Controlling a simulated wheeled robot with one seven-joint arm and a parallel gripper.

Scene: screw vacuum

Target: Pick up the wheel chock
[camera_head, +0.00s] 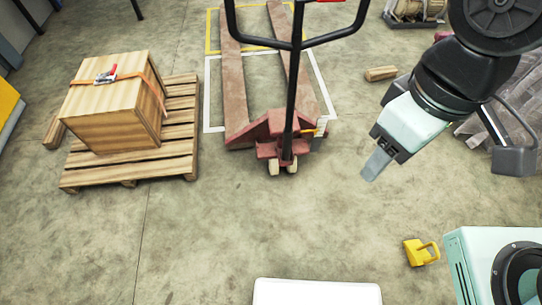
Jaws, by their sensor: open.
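The wheel chock (421,252) looks like the small yellow block with a loop handle on the concrete floor at the lower right of the head view. It stands close to the left side of a pale teal machine. My gripper (375,164) hangs in the upper right part of the view, above and left of the chock in the picture and well apart from it. Its grey fingers point down and to the left. They overlap in this view and hold nothing that I can see.
A red pallet jack (281,142) with a black handle stands at top centre. A wooden crate (112,103) sits on a pallet (178,165) at left. The teal machine (477,250) is beside the chock. The middle floor is clear.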

